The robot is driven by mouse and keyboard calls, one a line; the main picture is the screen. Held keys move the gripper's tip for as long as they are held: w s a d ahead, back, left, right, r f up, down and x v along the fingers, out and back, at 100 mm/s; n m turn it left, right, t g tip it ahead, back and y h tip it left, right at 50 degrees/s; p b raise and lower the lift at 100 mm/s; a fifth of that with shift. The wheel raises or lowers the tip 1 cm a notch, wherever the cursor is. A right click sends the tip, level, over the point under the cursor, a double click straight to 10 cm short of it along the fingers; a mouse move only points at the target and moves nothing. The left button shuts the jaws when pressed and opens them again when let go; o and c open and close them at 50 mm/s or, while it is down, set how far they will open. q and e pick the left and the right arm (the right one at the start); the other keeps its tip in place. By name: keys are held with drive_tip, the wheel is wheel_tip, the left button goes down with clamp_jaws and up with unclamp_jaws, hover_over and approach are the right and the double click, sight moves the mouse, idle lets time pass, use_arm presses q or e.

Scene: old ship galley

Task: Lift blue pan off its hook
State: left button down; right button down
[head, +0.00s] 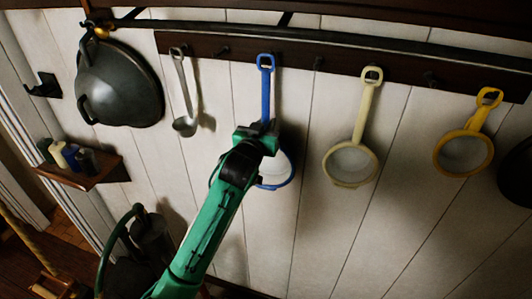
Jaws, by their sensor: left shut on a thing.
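The blue pan (267,86) hangs upright against the white plank wall, its looped handle end at the dark hook rail. Its round body shows partly below my left gripper (264,130), with the blue rim on the right and bottom. My left gripper is shut on the blue pan's handle, at its lower part. The green arm comes up from the bottom and hides the left part of the pan's body. Whether the loop is still on its hook is too small to tell. My right gripper is not in view.
A ladle (186,124) hangs to the left, and a dark wok (120,85) farther left. A cream pan (351,163) and a yellow pan (463,153) hang to the right. A small shelf (88,172) with jars juts out at the left. A dark rail (330,43) runs above.

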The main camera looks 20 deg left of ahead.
use_arm(q)
drive_tip(key=shift+r, duration=0.15)
idle(0.5)
drive_tip(key=shift+r, duration=0.6)
drive_tip(key=s, duration=0.8)
drive_tip(key=shift+s+a, duration=0.15)
drive_tip(key=shift+s, duration=0.1)
idle(1.0)
